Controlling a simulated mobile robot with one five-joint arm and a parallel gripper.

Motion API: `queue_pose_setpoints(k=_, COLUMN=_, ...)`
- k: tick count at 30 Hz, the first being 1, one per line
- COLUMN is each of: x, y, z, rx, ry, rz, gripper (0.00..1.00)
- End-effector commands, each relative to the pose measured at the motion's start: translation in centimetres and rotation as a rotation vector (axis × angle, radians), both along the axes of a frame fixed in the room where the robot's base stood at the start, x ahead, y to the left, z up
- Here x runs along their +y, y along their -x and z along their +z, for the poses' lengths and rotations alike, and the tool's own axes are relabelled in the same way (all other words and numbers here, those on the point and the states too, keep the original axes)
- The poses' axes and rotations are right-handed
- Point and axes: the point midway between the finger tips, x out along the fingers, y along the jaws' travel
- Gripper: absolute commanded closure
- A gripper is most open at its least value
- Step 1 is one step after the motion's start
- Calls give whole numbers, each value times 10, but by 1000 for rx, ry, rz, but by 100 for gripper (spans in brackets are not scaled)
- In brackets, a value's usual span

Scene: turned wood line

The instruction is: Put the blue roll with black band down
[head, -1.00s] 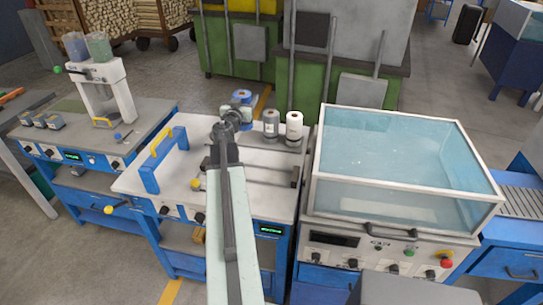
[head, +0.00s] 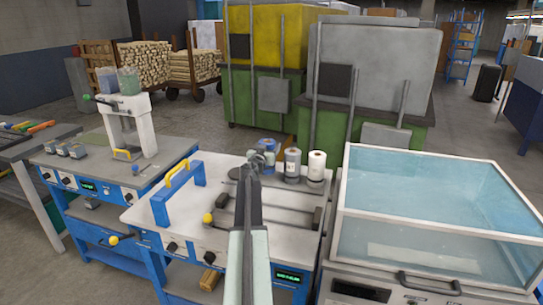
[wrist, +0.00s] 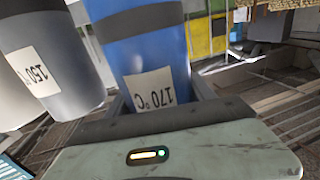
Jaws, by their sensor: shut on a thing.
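The blue roll with black band (head: 268,146) is upright at the back of the white-topped bench, left of the grey roll (head: 292,165). My gripper (head: 261,160) is shut on it. In the wrist view the blue roll (wrist: 147,45) stands between the jaws with a black band and a white label reading 170 °C. I cannot tell whether its base touches the bench; my gripper hides it. The grey roll (wrist: 52,55), labelled 150 °C, is close beside it, apart from my gripper.
A white roll (head: 316,168) stands right of the grey one. The bench (head: 225,190) has a blue frame with a yellow handle (head: 178,176) at left and dark rails across its top. A glass-covered tank (head: 430,215) stands at right.

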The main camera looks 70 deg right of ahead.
Motion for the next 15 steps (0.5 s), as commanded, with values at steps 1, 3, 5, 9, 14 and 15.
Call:
queue_pose_setpoints(k=1, x=-8, y=-2, z=-1, rx=0, ry=0, rz=-1, gripper=87)
queue_pose_setpoints(k=3, x=-11, y=-2, z=-1, rx=0, ry=0, rz=-1, gripper=87)
queue_pose_setpoints(k=5, x=-11, y=-2, z=-1, rx=0, ry=0, rz=-1, gripper=87)
queue_pose_setpoints(k=9, x=-19, y=-3, z=-2, rx=0, ry=0, rz=-1, gripper=87)
queue_pose_setpoints(k=14, x=-19, y=-2, z=-35, rx=0, ry=0, rz=-1, gripper=87)
queue_pose_setpoints(k=15, x=-19, y=-2, z=-40, rx=0, ry=0, rz=-1, gripper=87)
